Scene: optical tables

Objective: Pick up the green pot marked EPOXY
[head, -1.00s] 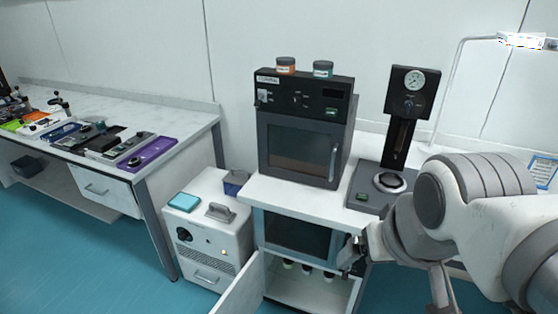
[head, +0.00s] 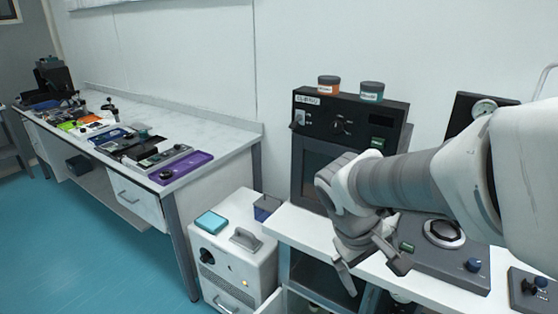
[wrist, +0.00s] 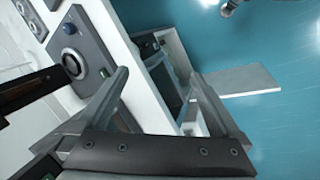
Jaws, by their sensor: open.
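A green pot (head: 371,91) with a grey lid and a pale label stands upright on top of the dark oven (head: 350,118), near its right end. The label is too small to read. An orange pot (head: 328,86) of like shape stands to its left, apart from it. My gripper (head: 375,278) hangs in front of the oven, well below both pots, with its fingers apart and nothing between them. The wrist view shows the open fingers (wrist: 160,75) over the bench edge and floor. Neither pot shows in the wrist view.
A press with a round gauge (head: 484,107) stands to the right. A white cabinet unit (head: 232,248) stands left of the bench. A long table (head: 215,135) with several instruments is further left. Blue floor lies between.

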